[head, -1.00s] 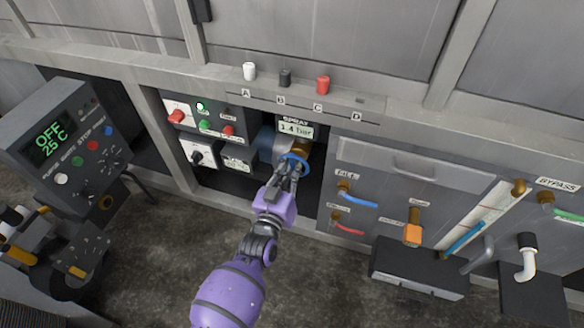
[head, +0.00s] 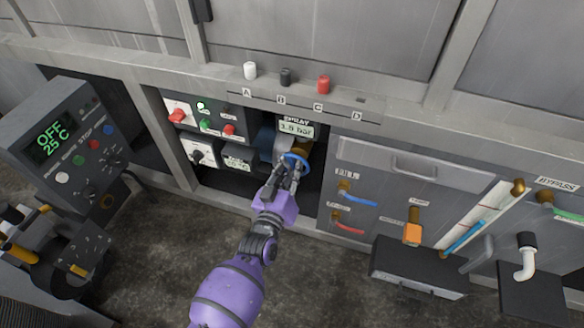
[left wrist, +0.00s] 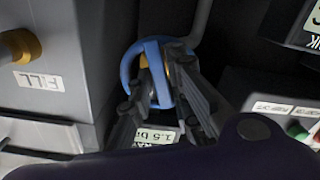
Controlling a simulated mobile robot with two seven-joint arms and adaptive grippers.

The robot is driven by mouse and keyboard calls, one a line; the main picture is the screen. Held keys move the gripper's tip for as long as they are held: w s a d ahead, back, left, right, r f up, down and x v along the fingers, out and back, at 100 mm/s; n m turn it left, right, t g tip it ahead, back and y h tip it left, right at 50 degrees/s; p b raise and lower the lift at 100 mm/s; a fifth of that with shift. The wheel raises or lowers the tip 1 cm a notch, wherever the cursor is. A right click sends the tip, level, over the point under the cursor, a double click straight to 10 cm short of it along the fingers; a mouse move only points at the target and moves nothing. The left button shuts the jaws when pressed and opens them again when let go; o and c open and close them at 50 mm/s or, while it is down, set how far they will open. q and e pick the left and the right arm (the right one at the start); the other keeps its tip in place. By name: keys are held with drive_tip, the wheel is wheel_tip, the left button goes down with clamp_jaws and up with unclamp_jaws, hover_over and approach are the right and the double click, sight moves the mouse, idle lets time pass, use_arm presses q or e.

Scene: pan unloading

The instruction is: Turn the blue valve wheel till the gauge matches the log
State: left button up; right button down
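The blue valve wheel (head: 296,157) sits under the spray gauge, in the recess at the centre of the head view. It also shows in the left wrist view (left wrist: 128,66) as a blue ring with a crossbar. My left gripper (head: 289,171) is at the wheel; in the left wrist view its fingers (left wrist: 163,68) are closed in on either side of the blue crossbar. The spray gauge (head: 296,127) appears to read 1.5 bar, clearer in the left wrist view (left wrist: 160,136). A small display or label (head: 238,159) left of the wheel is unreadable. My right gripper is out of view.
A panel with red and green knobs (head: 205,118) is left of the recess. A cabinet front with a blue handle (head: 358,200) and a red handle (head: 347,229) is on the right. A control box (head: 60,140) reading OFF, 25 C stands far left.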

use_arm(q)
drive_tip(key=shift+o, duration=0.9)
drive_tip(key=v, duration=1.2)
